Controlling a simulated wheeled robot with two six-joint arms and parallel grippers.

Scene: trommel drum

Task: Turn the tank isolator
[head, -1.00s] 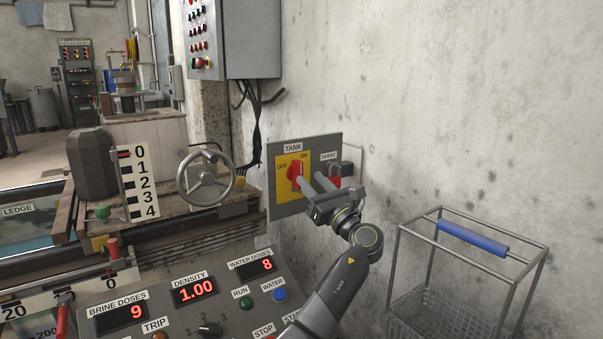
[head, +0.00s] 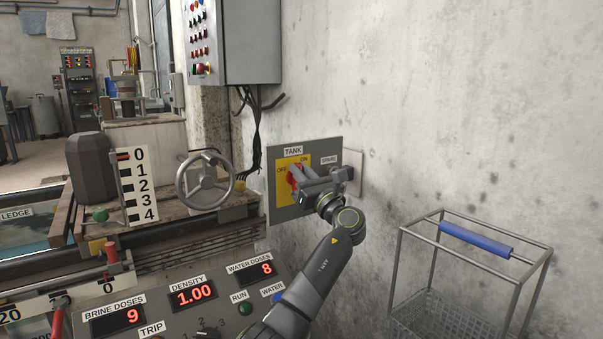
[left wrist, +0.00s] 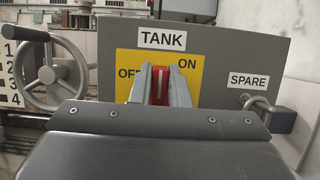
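The tank isolator is a red knob (left wrist: 160,86) on a yellow plate (left wrist: 126,65) marked OFF at left and ON at upper right, below a TANK label. The plate is on a grey wall panel (head: 278,213). My left gripper (left wrist: 160,80) has one finger on each side of the knob, with red filling the gap; it looks shut on it. The knob's white line stands about upright in the left wrist view. In the head view my left gripper (head: 301,181) covers much of the knob (head: 293,174). My right gripper is not in view.
A SPARE switch with a padlock (left wrist: 281,119) sits right of the knob on the same panel. A handwheel (head: 205,179) is to the left. A control desk with displays (head: 193,295) lies below, and a wire basket frame (head: 473,240) stands at right.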

